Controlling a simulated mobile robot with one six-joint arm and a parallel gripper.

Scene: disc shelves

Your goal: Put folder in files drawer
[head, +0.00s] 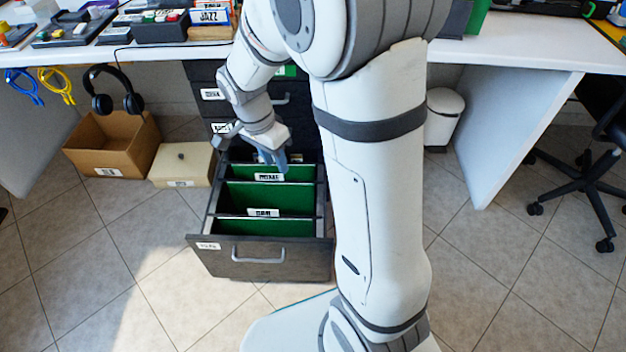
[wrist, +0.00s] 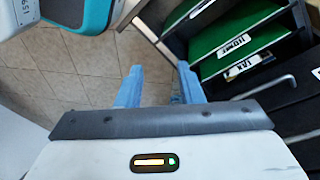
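The files drawer (head: 262,262) is pulled open below the desk; its front label is too small to read surely. Inside stand green folders or dividers (head: 272,200) with white label tabs; I cannot tell which is the task's folder. In the wrist view, green sheets (wrist: 222,28) with tabs like "HOME" and "TAX" show at the upper right. My gripper (head: 280,160) is over the back of the drawer in the head view. In the wrist view my gripper (wrist: 159,75) has its blue fingers apart, with only floor visible between them.
A cardboard box (head: 112,143) with headphones (head: 115,95) hanging above it and a cream box (head: 181,165) stand left of the drawer. A white bin (head: 443,115) and an office chair (head: 585,165) are at right. The desk top (head: 140,55) holds several items. Floor in front is clear.

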